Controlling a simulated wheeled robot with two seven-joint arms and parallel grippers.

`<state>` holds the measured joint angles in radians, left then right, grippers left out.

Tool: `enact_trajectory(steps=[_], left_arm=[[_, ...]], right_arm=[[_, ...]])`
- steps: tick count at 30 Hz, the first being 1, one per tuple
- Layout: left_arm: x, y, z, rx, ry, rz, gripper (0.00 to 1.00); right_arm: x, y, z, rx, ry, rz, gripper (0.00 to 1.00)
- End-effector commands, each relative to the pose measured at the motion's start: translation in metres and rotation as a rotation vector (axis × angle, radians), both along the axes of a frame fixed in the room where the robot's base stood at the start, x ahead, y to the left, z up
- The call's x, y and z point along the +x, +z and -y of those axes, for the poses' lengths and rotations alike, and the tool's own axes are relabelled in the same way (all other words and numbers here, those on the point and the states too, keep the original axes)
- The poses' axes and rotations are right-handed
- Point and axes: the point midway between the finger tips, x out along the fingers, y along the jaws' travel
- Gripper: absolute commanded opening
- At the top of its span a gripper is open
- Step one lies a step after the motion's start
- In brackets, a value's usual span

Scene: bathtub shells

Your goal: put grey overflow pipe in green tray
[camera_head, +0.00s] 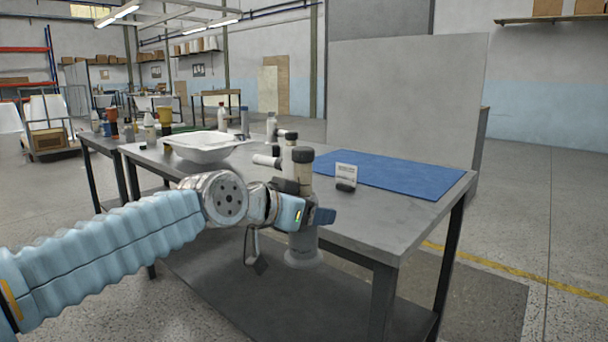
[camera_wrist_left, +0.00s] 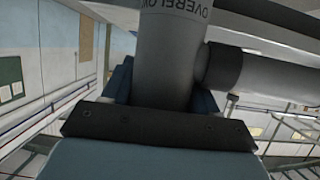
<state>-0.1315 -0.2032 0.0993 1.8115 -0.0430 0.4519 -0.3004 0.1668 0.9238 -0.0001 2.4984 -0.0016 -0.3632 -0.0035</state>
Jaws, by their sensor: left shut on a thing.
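The grey overflow pipe (camera_head: 303,243) is upright in my left gripper (camera_head: 304,212), in front of the table's near edge. It has a dark cap at the top and a wide flange at the bottom. In the left wrist view the pipe (camera_wrist_left: 170,60) fills the space between the fingers, with printed lettering and a dark side branch. My left gripper is shut on it. A strip of green (camera_head: 180,128), possibly the green tray, shows behind the white tub; most of it is hidden. My right gripper is out of view.
The grey table (camera_head: 400,213) carries a blue mat (camera_head: 395,174), a small white sign (camera_head: 346,172), a white tub shell (camera_head: 205,146) and other pipe pieces (camera_head: 267,161) behind the held pipe. Bottles (camera_head: 222,117) stand at the back left. The table's front right is bare.

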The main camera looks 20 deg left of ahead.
Motion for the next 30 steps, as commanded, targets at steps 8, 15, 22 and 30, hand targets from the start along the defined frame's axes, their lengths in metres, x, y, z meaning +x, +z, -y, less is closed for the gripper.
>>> enact_trajectory(steps=[8,15,22,30], left_arm=[[0.026,-0.115,0.011,0.001,0.062,-0.017,0.18],[0.045,-0.194,0.014,-0.007,0.105,-0.015,0.18],[0.06,-0.281,-0.005,-0.004,0.245,-0.015,0.18],[0.064,-0.366,0.0,0.002,0.331,-0.009,0.18]], right_arm=[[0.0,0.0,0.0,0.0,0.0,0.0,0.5],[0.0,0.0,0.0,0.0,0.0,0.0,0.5],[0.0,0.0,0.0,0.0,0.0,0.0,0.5],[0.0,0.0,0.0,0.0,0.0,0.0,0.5]])
